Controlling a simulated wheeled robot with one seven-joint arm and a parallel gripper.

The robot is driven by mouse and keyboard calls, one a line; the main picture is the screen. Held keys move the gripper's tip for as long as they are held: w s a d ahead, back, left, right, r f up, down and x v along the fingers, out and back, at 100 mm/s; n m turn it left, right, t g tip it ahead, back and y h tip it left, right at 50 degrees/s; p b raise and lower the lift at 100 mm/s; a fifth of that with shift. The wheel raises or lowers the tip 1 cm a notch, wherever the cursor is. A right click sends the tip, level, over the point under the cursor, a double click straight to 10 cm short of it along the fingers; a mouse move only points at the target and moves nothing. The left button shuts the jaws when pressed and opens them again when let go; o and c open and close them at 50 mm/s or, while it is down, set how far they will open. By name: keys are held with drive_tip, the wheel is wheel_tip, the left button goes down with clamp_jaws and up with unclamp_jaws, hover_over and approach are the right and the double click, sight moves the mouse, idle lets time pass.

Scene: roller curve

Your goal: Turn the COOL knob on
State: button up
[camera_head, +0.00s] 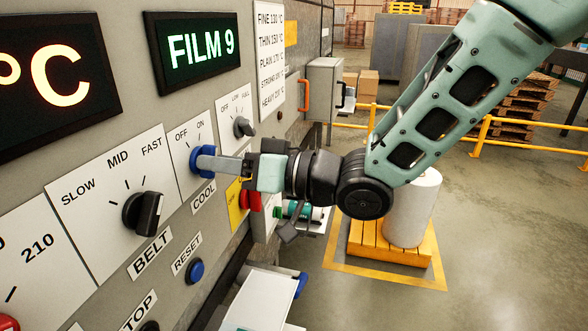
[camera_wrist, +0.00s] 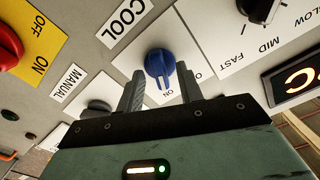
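The COOL knob (camera_head: 195,160) is blue and round, on a white OFF/ON plate above the COOL label. In the wrist view the knob (camera_wrist: 160,65) has a raised ridge running down towards the ON mark; which end is its pointer is hard to tell. My gripper (camera_head: 212,163) reaches the panel from the right, and its fingers partly hide the knob and plate. In the wrist view my gripper (camera_wrist: 160,88) is open, with one finger to each side of the knob. Contact with the knob cannot be made out.
The black BELT knob (camera_head: 145,213) is left of the COOL plate, and a black OFF/LOW/FULL knob (camera_head: 243,127) is to its right. A red knob (camera_head: 250,200) on a yellow plate is just below my gripper. A blue RESET button (camera_head: 196,271) sits lower.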

drive_tip(key=b+v, duration=0.8)
drive_tip(key=v, duration=0.9)
drive_tip(key=shift+s+b, duration=0.15)
drive_tip(key=shift+b, duration=0.15)
drive_tip(key=shift+d, duration=0.15)
drive_tip(key=shift+f, duration=0.15)
